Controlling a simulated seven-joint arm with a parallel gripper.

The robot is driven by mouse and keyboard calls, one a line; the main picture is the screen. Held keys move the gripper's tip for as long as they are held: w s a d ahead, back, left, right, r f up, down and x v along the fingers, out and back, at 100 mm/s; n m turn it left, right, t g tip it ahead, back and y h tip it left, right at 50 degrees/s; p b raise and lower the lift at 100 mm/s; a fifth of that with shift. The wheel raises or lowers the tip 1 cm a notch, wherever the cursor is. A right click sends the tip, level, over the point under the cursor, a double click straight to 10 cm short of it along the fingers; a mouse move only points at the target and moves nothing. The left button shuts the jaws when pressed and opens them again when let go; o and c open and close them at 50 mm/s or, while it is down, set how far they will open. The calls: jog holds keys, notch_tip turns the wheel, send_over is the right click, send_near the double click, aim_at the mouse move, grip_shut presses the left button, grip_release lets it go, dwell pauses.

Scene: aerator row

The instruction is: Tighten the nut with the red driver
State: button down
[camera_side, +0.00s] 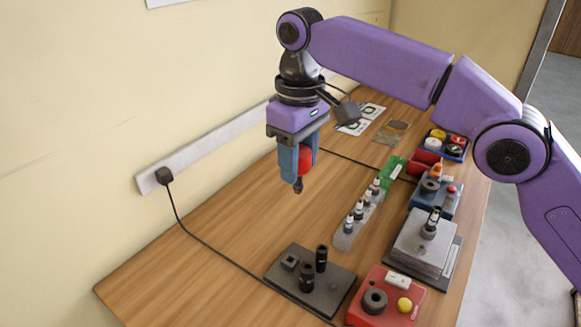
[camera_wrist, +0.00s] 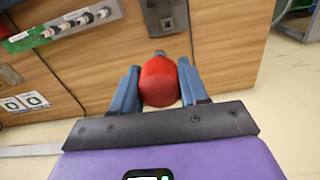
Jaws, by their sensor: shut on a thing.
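My gripper (camera_side: 297,160) is shut on the red driver (camera_side: 305,158), which hangs upright with its dark tip (camera_side: 298,186) pointing down, in the air above the table. In the wrist view the red driver (camera_wrist: 159,82) sits between the two blue fingers of my gripper (camera_wrist: 160,88). I cannot tell for sure which part is the nut. A black fitting (camera_side: 430,224) stands upright on a stacked grey block (camera_side: 420,247) to the right of the driver. A red station (camera_side: 372,317) at the front carries a dark round socket (camera_side: 374,300) and a yellow button (camera_side: 404,304).
A dark plate (camera_side: 330,298) with two black posts stands at front. A pale rack (camera_side: 345,238) holds several small fittings. Behind it are a blue station (camera_side: 447,207) and a tray (camera_side: 458,157) of coloured caps. A cable crosses the table. The table's left part is clear.

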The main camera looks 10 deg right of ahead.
jog(key=w+d+r+m, duration=0.1)
jog(key=w+d+m, duration=0.2)
jog(key=d, duration=0.6)
jog(key=w+d+m, duration=0.2)
jog(key=d+m, duration=0.1)
jog(key=d, duration=0.7)
jog(key=s+d+f+m, duration=0.1)
jog(key=s+d+m, duration=0.3)
jog(key=d, duration=0.9)
notch_tip(320, 180, down, 10)
jog(key=shift+w+f+m, duration=0.2)
jog(key=shift+w+m, duration=0.05)
jog(key=shift+m, duration=0.15)
jog(key=shift+f, duration=1.1)
